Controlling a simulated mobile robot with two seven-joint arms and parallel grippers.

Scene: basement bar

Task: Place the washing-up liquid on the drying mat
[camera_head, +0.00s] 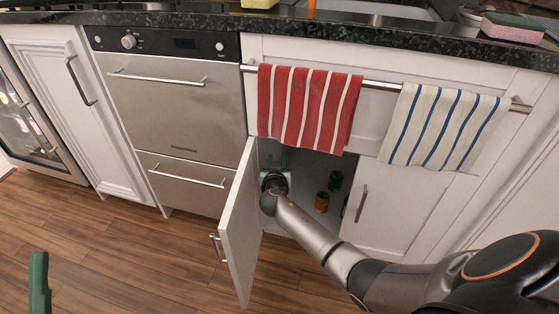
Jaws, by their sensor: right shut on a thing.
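My right arm reaches into the open cabinet below the counter. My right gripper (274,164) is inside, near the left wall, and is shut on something. The wrist and the shadow hide most of what it holds; a pale greenish patch shows there, but I cannot tell if it is the washing-up liquid. No drying mat can be made out on the visible strip of counter. My left gripper is not in view.
The cabinet door (238,225) stands open at the left of my forearm. An orange container (322,202) and a dark green one (335,181) stand inside, right of my gripper. A red striped towel (308,105) hangs above the opening. A sponge (512,28) lies on the counter (400,33).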

